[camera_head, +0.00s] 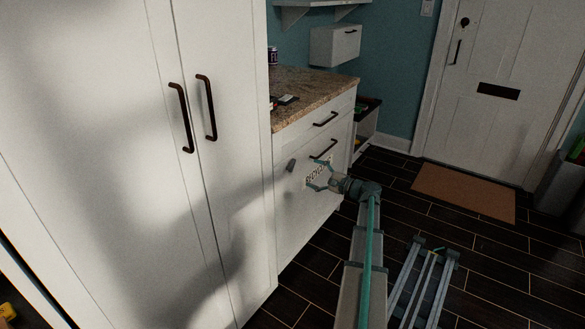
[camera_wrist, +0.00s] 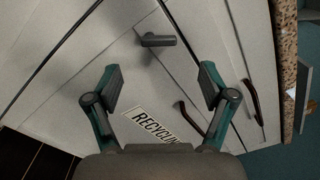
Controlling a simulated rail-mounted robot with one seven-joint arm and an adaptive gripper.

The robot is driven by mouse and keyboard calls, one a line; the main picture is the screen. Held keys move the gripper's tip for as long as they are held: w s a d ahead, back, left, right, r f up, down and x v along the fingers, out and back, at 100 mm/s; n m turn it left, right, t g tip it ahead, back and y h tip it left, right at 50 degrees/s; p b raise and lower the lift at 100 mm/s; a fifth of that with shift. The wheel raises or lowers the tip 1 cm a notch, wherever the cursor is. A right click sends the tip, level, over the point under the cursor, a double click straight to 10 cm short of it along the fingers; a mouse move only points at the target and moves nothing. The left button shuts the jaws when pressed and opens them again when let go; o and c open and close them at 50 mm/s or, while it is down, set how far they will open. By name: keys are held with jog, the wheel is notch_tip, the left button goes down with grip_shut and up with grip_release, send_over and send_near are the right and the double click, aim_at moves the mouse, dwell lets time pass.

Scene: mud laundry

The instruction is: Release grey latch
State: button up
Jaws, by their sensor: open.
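The grey latch (camera_head: 291,165) is a small dark-grey piece on the white lower cabinet front, near its left edge. It also shows in the wrist view (camera_wrist: 158,40), at the upper middle, as a short bar on a round mount. My gripper (camera_head: 313,175) is open and empty in front of the cabinet, to the right of the latch in the head view. In the wrist view its two spread fingers (camera_wrist: 160,85) lie below the latch, apart from it. Nothing of the latch appears hidden.
A RECYCLING label (camera_wrist: 152,124) is on the panel. Dark bar handles (camera_head: 325,119) stick out nearby. A tall white cabinet (camera_head: 235,210) stands at the left, below-counter drawers under a granite counter (camera_head: 310,88). Dark floor and a brown doormat (camera_head: 463,193) lie at right.

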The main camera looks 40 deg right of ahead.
aim_at(293, 166)
jog(key=x, duration=1)
jog(key=shift+a+f+b, duration=0.1)
jog(key=shift+b, duration=0.2)
jog(key=c, duration=1.2)
